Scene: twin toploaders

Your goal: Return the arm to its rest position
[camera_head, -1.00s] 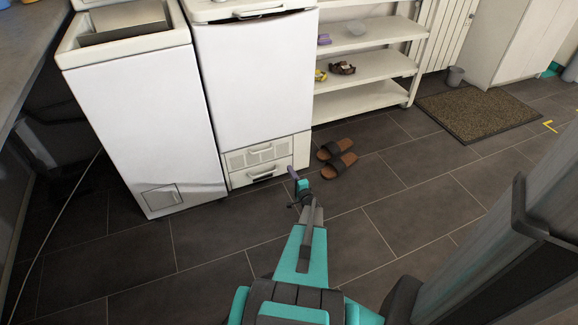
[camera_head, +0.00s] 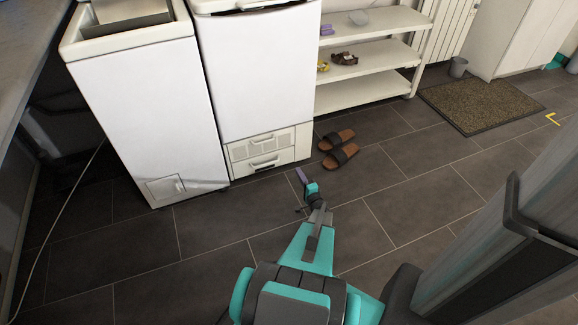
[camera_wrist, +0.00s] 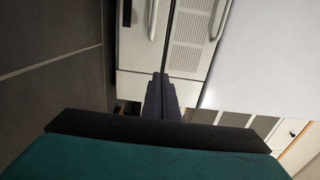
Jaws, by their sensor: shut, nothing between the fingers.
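My gripper (camera_head: 300,177) is at the end of my teal and grey arm, low over the dark tiled floor in the head view. It is in front of the right-hand white toploader (camera_head: 262,85) and left of the brown slippers. In the wrist view its dark fingers (camera_wrist: 161,98) are together with nothing between them. They point towards the lower panels of a white machine (camera_wrist: 185,40), which has handles and a vented grille. The left-hand white toploader (camera_head: 150,110) stands beside the other one, with an opening in its top.
Brown slippers (camera_head: 340,157) lie on the floor by a white shelf rack (camera_head: 365,93) holding small shoes. A counter (camera_head: 38,50) runs along the left. The tiled floor in front is clear.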

